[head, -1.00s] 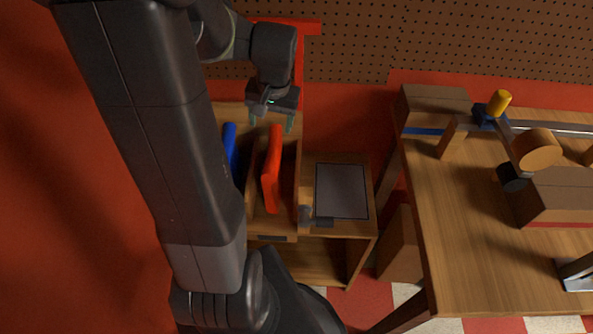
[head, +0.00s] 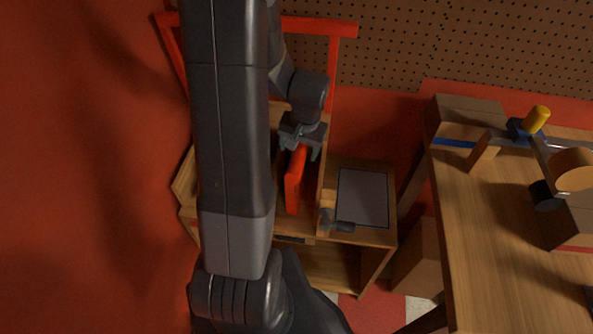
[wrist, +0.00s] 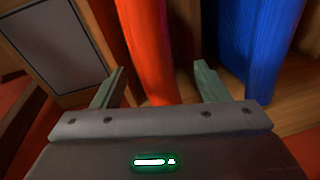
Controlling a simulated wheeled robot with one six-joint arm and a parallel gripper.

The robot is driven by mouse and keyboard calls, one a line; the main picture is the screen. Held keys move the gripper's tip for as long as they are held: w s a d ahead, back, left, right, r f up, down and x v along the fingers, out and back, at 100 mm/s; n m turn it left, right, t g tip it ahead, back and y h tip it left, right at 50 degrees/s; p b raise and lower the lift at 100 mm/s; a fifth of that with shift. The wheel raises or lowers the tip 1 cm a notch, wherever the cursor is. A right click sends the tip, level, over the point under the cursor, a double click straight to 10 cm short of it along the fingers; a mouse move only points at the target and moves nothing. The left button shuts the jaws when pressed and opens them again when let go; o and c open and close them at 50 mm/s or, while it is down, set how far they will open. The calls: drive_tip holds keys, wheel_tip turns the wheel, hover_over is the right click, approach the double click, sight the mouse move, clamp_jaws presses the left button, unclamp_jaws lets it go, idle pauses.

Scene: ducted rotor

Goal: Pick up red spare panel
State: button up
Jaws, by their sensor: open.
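The red spare panel (head: 295,180) stands upright on edge in a wooden rack on the cart in the head view. My gripper (head: 302,148) is over the top of the panel, its fingers pointing down. In the wrist view the red panel (wrist: 150,50) rises between the two greenish fingers of my open gripper (wrist: 155,85), with a gap visible on each side. In the head view my gripper covers part of the panel's upper end.
A blue panel (wrist: 262,45) stands close beside one finger; my arm hides it in the head view. A dark flat plate (head: 362,197) lies on the cart top at right. A wooden workbench (head: 470,240) stands further right.

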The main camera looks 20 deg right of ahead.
drive_tip(key=shift+w+f, duration=0.2)
drive_tip(key=shift+f, duration=1.25)
clamp_jaws()
